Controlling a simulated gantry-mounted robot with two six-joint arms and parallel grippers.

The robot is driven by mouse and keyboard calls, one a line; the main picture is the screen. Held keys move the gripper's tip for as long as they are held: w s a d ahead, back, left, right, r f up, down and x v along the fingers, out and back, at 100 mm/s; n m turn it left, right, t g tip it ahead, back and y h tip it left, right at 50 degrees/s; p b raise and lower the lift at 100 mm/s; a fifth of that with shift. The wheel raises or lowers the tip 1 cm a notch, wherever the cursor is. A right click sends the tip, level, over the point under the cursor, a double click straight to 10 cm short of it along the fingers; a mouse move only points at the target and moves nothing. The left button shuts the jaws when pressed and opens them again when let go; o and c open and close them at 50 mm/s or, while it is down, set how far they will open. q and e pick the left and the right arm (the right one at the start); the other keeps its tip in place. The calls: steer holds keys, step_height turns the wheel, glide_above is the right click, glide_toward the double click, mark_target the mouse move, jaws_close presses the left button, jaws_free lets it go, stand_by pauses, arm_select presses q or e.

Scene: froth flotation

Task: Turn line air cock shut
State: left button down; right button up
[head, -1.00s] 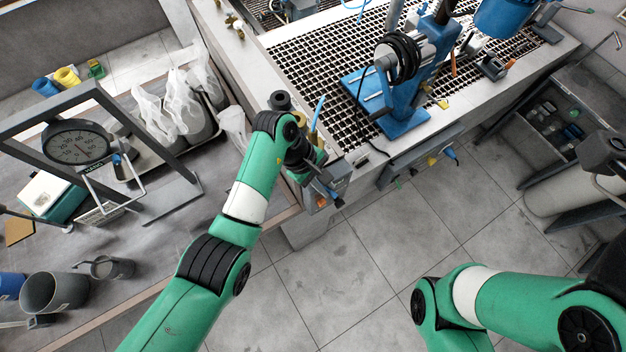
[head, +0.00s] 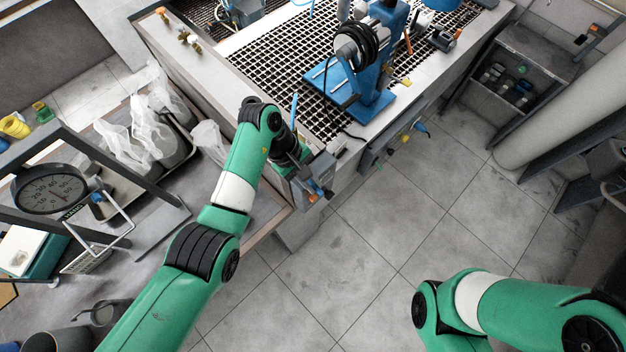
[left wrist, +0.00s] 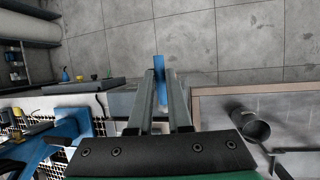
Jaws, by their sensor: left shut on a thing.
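My left gripper (head: 318,187) is at the near corner of the grated bench (head: 390,110), beside a grey box (head: 321,168) on its front. In the left wrist view, my left gripper (left wrist: 159,76) has its two long grey fingers close together, shut on a blue handle (left wrist: 159,63) at their tips. I take this handle to be the line air cock's. In the head view, only small blue and orange bits show by the fingertips, and the cock's body is mostly hidden. My right arm is at the lower right, with its gripper out of view.
A side table at left holds a dial scale (head: 48,188), bagged samples (head: 150,130) and a dark beaker (left wrist: 250,126). A blue machine stand (head: 360,90) stands on the bench grating. Blue and yellow fittings sit farther along the bench front. The tiled floor (head: 400,220) is clear.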

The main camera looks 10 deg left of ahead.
arm_select(q)
steer(key=c, duration=0.8)
jaws_free()
steer(key=shift+c, duration=0.2)
steer(key=p+v, duration=0.3)
steer(key=v, duration=0.8)
steer(key=shift+r, duration=0.35)
steer(key=shift+w+a, duration=0.1)
steer(key=shift+a, duration=0.05)
